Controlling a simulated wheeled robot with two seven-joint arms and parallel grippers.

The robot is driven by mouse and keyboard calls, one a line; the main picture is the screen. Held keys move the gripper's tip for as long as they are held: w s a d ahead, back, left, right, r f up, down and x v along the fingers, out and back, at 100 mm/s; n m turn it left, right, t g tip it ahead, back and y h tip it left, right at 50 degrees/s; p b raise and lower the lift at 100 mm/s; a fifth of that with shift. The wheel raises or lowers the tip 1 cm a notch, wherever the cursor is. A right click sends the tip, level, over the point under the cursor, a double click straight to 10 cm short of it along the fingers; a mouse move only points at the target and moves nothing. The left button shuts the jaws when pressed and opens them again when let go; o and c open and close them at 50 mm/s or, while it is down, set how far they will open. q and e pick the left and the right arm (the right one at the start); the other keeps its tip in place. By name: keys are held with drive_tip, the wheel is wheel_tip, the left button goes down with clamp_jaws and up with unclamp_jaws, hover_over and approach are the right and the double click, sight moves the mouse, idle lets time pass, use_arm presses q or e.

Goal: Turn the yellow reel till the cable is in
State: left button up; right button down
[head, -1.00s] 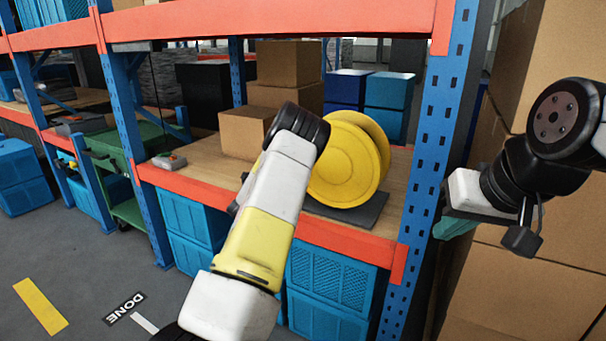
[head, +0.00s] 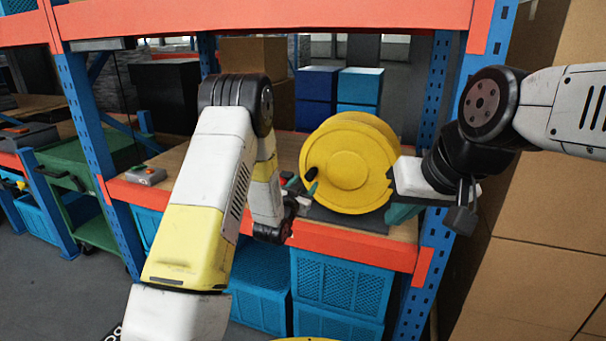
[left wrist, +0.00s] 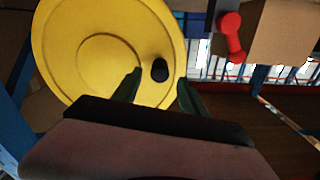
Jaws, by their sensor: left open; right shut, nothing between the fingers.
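The yellow reel (head: 350,168) stands upright on a dark base plate (head: 345,218) on the wooden shelf. A black knob (head: 311,173) sticks out near the left edge of its face; it also shows in the left wrist view (left wrist: 159,69). My left gripper (head: 301,188) is open at the knob, and in the left wrist view its fingertips (left wrist: 159,82) are on either side of it. I cannot tell whether they touch it. My right gripper (head: 402,212) is shut and empty, in front of the reel's right edge in the picture. I see no cable.
A blue upright (head: 432,215) stands right of the reel, with cardboard boxes (head: 540,225) beyond. An orange beam (head: 340,245) edges the shelf above blue crates (head: 340,285). A grey box with an orange button (head: 147,174) sits on the shelf at left.

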sight(308, 178)
use_arm(q)
drive_tip(key=x, duration=0.7)
drive_tip(key=shift+w, duration=0.2)
clamp_jaws()
idle(1.2)
